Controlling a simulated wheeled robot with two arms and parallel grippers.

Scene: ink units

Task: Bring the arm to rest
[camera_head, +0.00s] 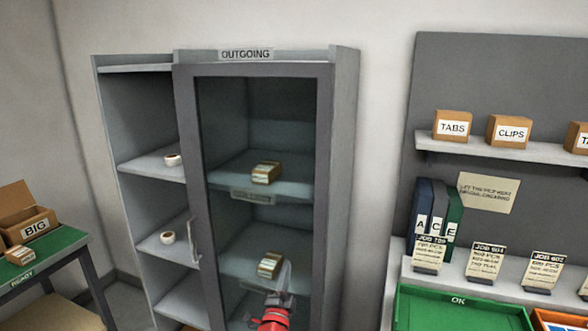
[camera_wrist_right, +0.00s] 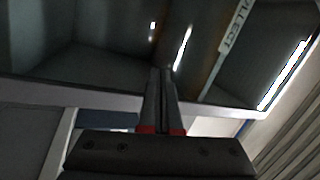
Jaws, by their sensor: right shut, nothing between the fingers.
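My right gripper (camera_head: 286,270) is low in the middle of the head view, in front of the lower glass of the OUTGOING cabinet (camera_head: 343,180). In the right wrist view its two fingers (camera_wrist_right: 162,75) are together with nothing between them, close to a pale shelf edge (camera_wrist_right: 110,103). I cannot tell whether they touch the cabinet. Part of my red wrist shows below the gripper in the head view. My left gripper is not in view.
The cabinet's glass door (camera_head: 325,200) has a handle (camera_head: 193,242) at left. Behind it are an upper package (camera_head: 266,172) and a lower package (camera_head: 270,265). A green OK tray (camera_head: 460,310) is at lower right, a green table (camera_head: 45,258) at left.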

